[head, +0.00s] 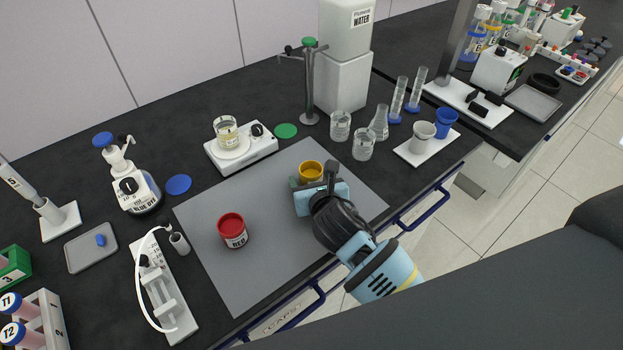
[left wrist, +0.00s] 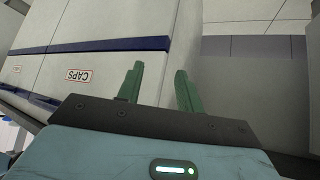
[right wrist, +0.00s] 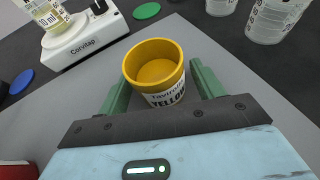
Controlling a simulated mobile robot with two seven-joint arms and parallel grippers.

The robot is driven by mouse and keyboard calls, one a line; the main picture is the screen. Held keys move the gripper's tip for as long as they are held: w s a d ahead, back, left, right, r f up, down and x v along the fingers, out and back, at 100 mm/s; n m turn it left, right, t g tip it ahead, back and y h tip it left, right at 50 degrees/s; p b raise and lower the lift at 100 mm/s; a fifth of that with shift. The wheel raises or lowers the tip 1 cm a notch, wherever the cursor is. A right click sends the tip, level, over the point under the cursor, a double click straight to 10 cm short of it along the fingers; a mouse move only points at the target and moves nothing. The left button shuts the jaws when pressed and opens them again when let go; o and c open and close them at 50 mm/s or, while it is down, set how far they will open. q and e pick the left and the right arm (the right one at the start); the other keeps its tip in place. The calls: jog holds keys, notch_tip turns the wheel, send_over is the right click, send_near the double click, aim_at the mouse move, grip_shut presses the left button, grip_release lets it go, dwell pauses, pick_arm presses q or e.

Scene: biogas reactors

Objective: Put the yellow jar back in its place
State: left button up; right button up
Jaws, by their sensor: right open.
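The yellow jar (head: 311,170) stands upright and uncapped on the grey mat (head: 205,205), near the mat's right side. In the right wrist view the jar (right wrist: 155,75) shows its open yellow mouth and a label reading YELLOW. My right gripper (head: 308,182) is open, with its green fingers on either side of the jar; I cannot tell whether they touch it. My left gripper (left wrist: 157,88) is open and empty, facing the cabinet fronts below the bench. It does not show in the head view.
A red jar (head: 233,231) stands on the mat to the left. A hotplate (head: 241,152) with a beaker stands behind the mat. Glass beakers (head: 363,148) and a white tray (head: 426,146) with two cups are at the right. A green cap (head: 286,131) and blue cap (head: 178,185) lie on the bench.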

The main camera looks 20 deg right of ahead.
jog(key=shift+s+r, duration=0.1)
jog(key=shift+r, duration=0.1)
jog(key=p+v, duration=0.1)
jog(key=v, duration=0.9)
jog(key=shift+r, duration=0.15)
jog(key=shift+s+r, duration=0.2)
jog(key=shift+s, duration=0.45)
pick_arm(q)
jog(key=shift+w+a+r, duration=0.15)
jog(key=shift+w+r, duration=0.6)
jog(key=shift+r, duration=0.15)
pick_arm(e)
jog(key=shift+s, duration=0.15)
pick_arm(q)
jog(key=shift+r, duration=0.1)
jog(key=shift+s, duration=0.1)
